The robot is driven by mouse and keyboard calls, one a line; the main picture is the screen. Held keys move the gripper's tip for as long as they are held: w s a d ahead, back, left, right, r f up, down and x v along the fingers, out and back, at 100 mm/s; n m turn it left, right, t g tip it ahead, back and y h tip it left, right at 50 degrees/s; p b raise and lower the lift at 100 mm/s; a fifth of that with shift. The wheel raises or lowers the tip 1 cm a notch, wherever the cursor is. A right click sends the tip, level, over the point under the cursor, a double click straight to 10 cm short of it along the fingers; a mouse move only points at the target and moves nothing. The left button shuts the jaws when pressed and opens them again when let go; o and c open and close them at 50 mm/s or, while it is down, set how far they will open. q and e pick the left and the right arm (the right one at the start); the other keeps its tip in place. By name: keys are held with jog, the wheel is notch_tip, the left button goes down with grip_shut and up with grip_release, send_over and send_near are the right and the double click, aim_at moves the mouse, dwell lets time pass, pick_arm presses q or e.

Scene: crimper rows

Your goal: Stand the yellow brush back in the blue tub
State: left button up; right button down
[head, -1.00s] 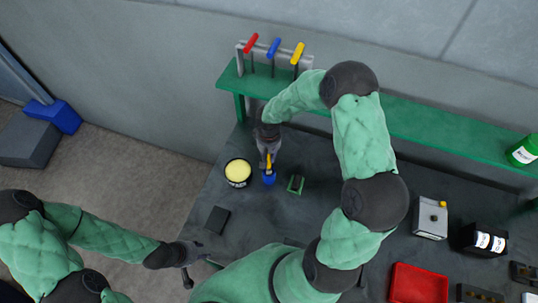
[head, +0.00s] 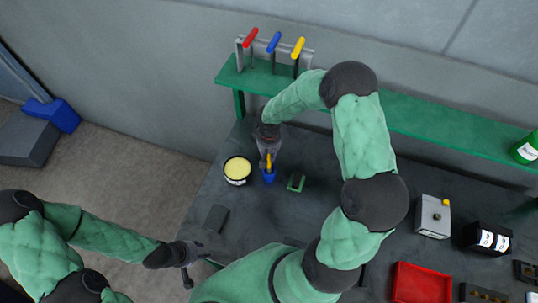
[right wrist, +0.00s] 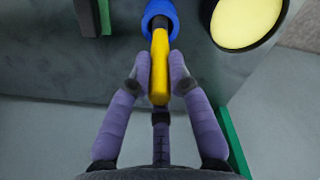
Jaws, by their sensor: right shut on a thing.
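The yellow brush (right wrist: 159,65) is between the fingertips of my right gripper (right wrist: 159,80), which is shut on it in the right wrist view. The brush's far end meets the blue tub (right wrist: 159,10), at or inside its mouth; its lower part is hidden. In the head view the brush (head: 269,160) stands roughly upright at the blue tub (head: 268,177), with my right gripper (head: 268,160) at its upper part. My left gripper (head: 188,268) is at the lower left, away from the tub, and its fingers are too small to read.
A dark flat block (head: 216,218) lies nearer. A red tray (head: 420,285) is at the right. A green shelf (head: 420,126) runs behind.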

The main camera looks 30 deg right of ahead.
pick_arm(q)
jog(key=shift+f+b, duration=1.1)
jog(key=shift+f, duration=0.1)
pick_arm(e)
jog(key=shift+f, duration=1.2)
jog(key=c, duration=1.1)
grip_release()
jog(key=shift+r, duration=0.15)
notch_tip(320, 180, up, 12)
jog(key=shift+f, duration=0.1)
